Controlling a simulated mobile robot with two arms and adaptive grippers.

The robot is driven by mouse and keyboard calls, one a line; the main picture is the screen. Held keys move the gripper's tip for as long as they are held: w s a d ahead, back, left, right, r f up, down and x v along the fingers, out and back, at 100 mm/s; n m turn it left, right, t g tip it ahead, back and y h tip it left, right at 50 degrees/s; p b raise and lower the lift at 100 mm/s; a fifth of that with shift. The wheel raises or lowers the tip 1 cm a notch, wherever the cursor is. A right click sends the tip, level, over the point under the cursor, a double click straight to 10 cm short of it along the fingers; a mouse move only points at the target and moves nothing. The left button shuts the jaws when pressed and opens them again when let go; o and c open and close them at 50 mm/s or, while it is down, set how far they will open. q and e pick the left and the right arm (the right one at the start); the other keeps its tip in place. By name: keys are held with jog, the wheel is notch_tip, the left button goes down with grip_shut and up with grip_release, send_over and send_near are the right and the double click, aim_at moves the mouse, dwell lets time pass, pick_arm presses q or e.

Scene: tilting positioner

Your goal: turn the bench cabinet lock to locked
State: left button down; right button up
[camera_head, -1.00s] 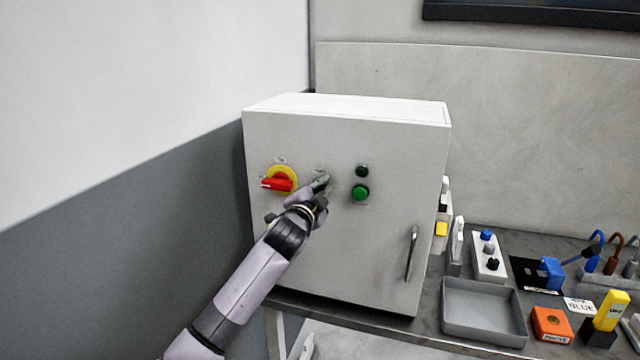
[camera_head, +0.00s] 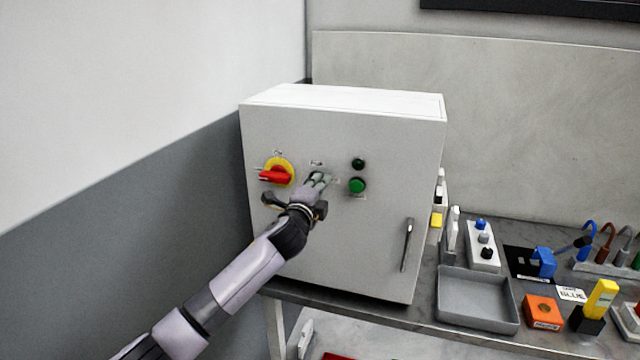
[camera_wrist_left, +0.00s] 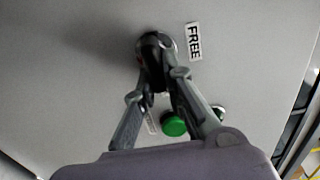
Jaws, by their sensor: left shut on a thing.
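The bench cabinet (camera_head: 330,255) is a white box standing on the bench. My left gripper (camera_head: 318,180) is at the lock on the cabinet front, between the red and yellow switch and the green button. In the left wrist view its fingers (camera_wrist_left: 158,68) are shut on the lock's knob. In the head view the gripper mostly hides the lock. Which way the lock points is hard to tell. My right gripper is not in view.
A red and yellow rotary switch (camera_head: 276,173) is left of the gripper. A green button (camera_head: 357,186) is to its right, with a dark green lamp (camera_head: 358,163) above. A door handle (camera_head: 407,245) is lower right. A grey tray (camera_head: 478,322) stands right of the cabinet.

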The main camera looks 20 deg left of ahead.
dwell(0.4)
pick_arm(q)
jog(key=c, duration=1.7)
grip_release()
jog(key=shift+o, duration=0.2)
jog(key=s, duration=1.2)
jog(key=shift+a, duration=0.2)
jog(key=shift+f, duration=0.1)
